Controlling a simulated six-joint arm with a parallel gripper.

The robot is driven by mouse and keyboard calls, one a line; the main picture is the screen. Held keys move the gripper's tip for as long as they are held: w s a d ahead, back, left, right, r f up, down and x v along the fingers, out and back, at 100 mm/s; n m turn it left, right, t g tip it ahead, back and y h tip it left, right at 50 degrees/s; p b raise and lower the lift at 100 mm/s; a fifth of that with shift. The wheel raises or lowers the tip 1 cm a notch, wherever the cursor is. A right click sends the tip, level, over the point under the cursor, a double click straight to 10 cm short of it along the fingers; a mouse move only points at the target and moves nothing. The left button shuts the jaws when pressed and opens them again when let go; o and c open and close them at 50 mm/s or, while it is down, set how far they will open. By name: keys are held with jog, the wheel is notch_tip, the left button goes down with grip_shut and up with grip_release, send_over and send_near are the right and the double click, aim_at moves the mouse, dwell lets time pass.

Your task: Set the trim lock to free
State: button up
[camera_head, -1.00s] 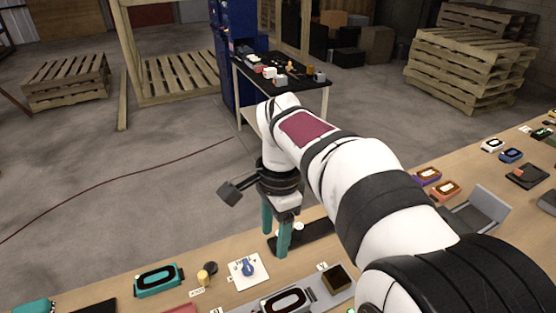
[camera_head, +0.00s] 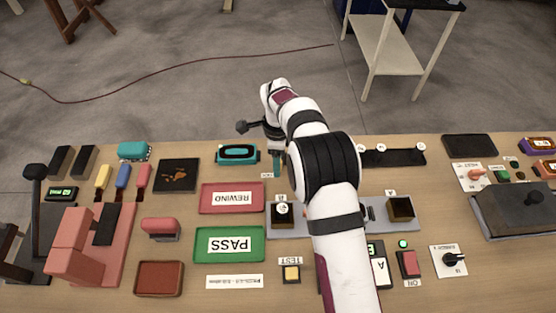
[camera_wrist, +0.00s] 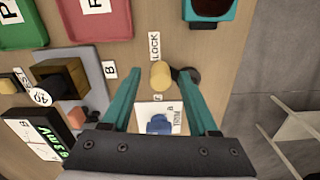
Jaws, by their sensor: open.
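In the wrist view a yellow round knob (camera_wrist: 160,76) stands on the wooden bench beside a label reading LOCK (camera_wrist: 154,46). A smaller label (camera_wrist: 157,98) lies on its other side, too small to read. A dark round piece (camera_wrist: 188,75) is just right of the knob. Below is a white plate marked TRIM (camera_wrist: 172,112) with a blue knob (camera_wrist: 158,124). My gripper (camera_wrist: 160,84) is open, its teal fingers on either side of the yellow knob in the picture; I cannot tell whether they touch it. In the head view my arm hides the knob and plate.
A teal-framed device (camera_head: 237,154) lies left of my gripper; part of it shows at the wrist view's top. A grey fixture with a dark box (camera_head: 400,208) is close by. The bench's far edge is near.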

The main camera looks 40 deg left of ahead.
jog(key=shift+f, duration=0.45)
grip_shut()
